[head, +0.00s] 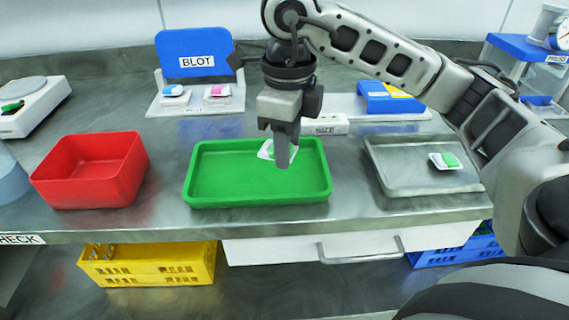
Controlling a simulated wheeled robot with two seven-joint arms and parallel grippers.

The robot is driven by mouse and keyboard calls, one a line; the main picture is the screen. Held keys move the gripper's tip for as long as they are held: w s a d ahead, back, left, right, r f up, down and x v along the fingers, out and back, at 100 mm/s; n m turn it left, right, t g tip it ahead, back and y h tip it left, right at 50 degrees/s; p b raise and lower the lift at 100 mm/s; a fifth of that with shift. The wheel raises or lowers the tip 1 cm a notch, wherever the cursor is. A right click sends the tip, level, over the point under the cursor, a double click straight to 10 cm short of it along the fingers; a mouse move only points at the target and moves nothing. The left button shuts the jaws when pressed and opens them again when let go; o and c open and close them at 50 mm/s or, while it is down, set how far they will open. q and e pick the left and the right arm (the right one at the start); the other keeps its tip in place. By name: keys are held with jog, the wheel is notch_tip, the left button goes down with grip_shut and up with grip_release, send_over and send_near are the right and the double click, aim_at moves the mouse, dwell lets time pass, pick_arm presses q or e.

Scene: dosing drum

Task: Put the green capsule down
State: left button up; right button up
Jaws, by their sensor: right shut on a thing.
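My right gripper (282,158) points down over the green tray (200,192), near its back and right of its middle. It is shut on a white and green capsule (268,149), which shows partly behind the fingers. I cannot tell whether the capsule touches the tray floor. The rest of the green tray looks empty. Another white and green capsule (449,160) lies in the metal tray (405,185) on the right. My left gripper is not in view.
A red bin (90,170) stands left of the green tray. Behind are a blue BLOT stand (195,52) with blue and pink capsules, and a blue and yellow box (388,98). A scale (30,108) is far left. Yellow and blue crates sit below the counter.

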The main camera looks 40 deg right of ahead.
aim_at(286, 176)
jog(key=f, duration=0.1)
jog(key=w+d+f, duration=0.1)
jog(key=w+f, duration=0.1)
jog(key=shift+w+d+f, duration=0.2)
jog(key=shift+d, duration=0.05)
jog(key=f, duration=0.3)
jog(key=shift+w+d+f, duration=0.15)
jog(key=shift+w, duration=0.05)
jog(key=shift+f, duration=0.15)
jog(key=shift+f, duration=0.25)
jog(key=o, duration=0.9)
jog(key=shift+o, duration=0.2)
jog(key=shift+r, duration=0.1)
